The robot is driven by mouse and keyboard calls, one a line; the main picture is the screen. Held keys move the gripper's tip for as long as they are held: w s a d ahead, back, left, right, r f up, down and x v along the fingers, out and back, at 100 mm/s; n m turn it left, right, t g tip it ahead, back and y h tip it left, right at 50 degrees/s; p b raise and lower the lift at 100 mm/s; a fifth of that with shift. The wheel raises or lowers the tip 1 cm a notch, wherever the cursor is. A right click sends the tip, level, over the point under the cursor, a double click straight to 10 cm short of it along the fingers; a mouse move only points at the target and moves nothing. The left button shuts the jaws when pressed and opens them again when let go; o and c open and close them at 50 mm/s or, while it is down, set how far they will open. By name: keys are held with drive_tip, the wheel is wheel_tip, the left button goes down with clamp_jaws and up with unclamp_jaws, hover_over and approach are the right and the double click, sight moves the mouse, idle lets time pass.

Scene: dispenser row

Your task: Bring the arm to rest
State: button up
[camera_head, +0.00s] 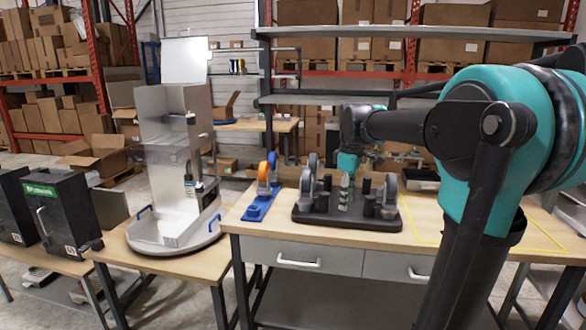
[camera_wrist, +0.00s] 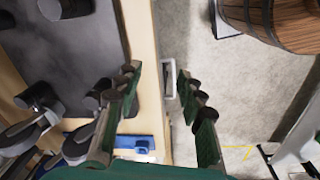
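My arm, teal and black, reaches in from the right of the head view over the wooden workbench (camera_head: 262,222). My gripper (camera_head: 345,201) hangs pointing down in front of the dark tray's back part, seen small in that view. In the wrist view my gripper (camera_wrist: 160,98) has its two green fingers spread wide apart, with nothing between them. Below that gap lie the bench's front edge and the grey floor. I cannot tell the fingers' exact height above the tray.
The dark tray (camera_head: 309,216) holds several black cylinders and grey round pieces. A blue dispenser (camera_head: 260,207) with an orange roll stands left of it. A white machine (camera_head: 170,190) stands further left. A wooden barrel (camera_wrist: 285,22) shows in the wrist view. Bench right has a yellow outline.

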drive_tip(key=s+d+f+m+t, duration=0.3)
drive_tip(key=s+f+m, duration=0.9)
drive_tip(key=s+f, duration=0.8)
wheel_tip(320, 180, down, 4)
drive_tip(key=shift+s+r, duration=0.15)
drive_tip(key=shift+s, duration=0.25)
